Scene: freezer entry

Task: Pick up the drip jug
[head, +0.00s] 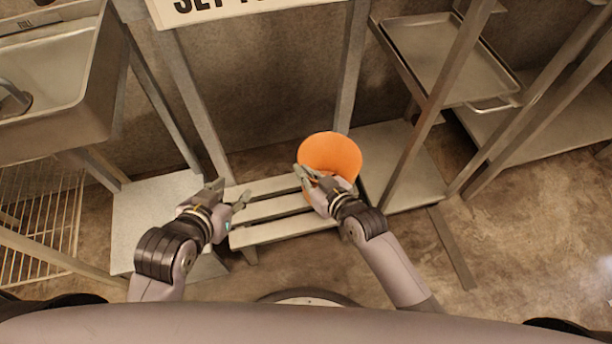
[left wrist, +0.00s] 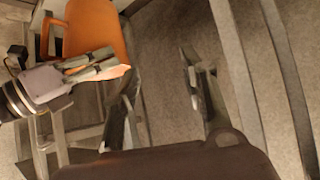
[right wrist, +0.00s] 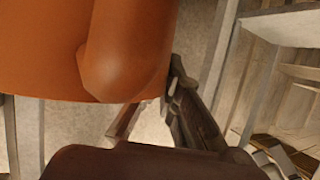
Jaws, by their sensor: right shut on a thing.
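The orange drip jug (head: 328,150) is at the right end of the low slatted rack in the head view. My right gripper (head: 312,180) is at its near side and shut on it; the exact grip point is partly hidden. The jug fills the upper left of the right wrist view (right wrist: 50,50), with the right gripper's fingers (right wrist: 155,118) close by it. The left wrist view also shows the jug (left wrist: 95,28), with a loop handle on its left. My left gripper (head: 228,193) is open and empty, left of the jug. I cannot tell whether the jug touches the rack.
The slatted rack (head: 278,232) stands low between metal posts. A sink (head: 60,60) is at upper left, a wire rack (head: 40,215) at left. A metal tray (head: 440,50) lies on the right shelf. Floor at the lower right is clear.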

